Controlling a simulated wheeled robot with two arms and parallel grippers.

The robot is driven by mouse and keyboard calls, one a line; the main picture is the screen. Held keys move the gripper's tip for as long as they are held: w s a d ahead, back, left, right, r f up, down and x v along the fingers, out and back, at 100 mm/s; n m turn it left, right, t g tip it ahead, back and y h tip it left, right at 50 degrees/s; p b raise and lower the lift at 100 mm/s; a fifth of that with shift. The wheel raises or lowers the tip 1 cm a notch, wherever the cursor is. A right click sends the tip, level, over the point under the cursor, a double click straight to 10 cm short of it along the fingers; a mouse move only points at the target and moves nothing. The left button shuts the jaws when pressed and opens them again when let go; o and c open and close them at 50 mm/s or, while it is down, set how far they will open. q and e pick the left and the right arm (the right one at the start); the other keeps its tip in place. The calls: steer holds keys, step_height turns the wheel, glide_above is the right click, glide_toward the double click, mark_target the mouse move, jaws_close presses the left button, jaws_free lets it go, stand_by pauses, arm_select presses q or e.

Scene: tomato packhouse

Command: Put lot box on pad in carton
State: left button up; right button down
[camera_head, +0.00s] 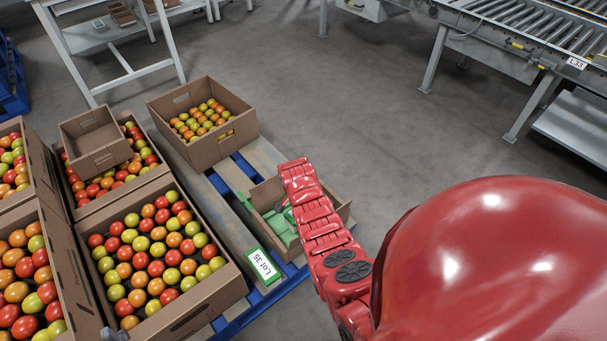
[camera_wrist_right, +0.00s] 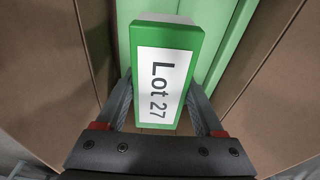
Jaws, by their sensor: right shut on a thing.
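My right gripper (camera_wrist_right: 165,115) is shut on a green lot box (camera_wrist_right: 185,38) with a white label reading "Lot 27". In the right wrist view the box is over the green pad (camera_wrist_right: 228,50), between brown carton walls. I cannot tell whether the box touches the pad. In the head view my right arm reaches into the small carton (camera_head: 340,212) on the pallet. The green pad (camera_head: 278,228) shows on its floor, and my arm hides much of the inside and the gripper's fingertips.
A "Lot 35" label with a green edge (camera_head: 262,266) is on the pallet (camera_head: 228,200) beside the carton. Tomato cartons (camera_head: 228,290) crowd the left, one with an empty small box (camera_head: 90,130) on top. A roller conveyor (camera_head: 520,35) stands at upper right. The floor between is clear.

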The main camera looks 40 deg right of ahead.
step_height(320, 180, down, 4)
steer(key=shift+r+b, duration=0.1)
steer(key=shift+b, duration=0.7)
steer(key=shift+r, duration=0.1)
steer(key=shift+c, duration=2.3)
jaws_free()
steer(key=shift+f, duration=0.2)
steer(key=o, duration=0.5)
steer(key=shift+c, duration=0.2)
steer(key=shift+r, duration=0.15)
steer(key=r+p, duration=0.1)
steer(key=r, duration=0.2)
steer(key=a+r+p, duration=0.1)
steer(key=r+p, duration=0.1)
steer(key=r, duration=0.2)
steer(key=r+p, duration=0.1)
steer(key=r, duration=0.3)
steer(key=shift+a+r, duration=0.1)
steer(key=shift+a, duration=0.25)
steer(key=shift+r+p, duration=0.3)
steer(key=shift+r, duration=0.05)
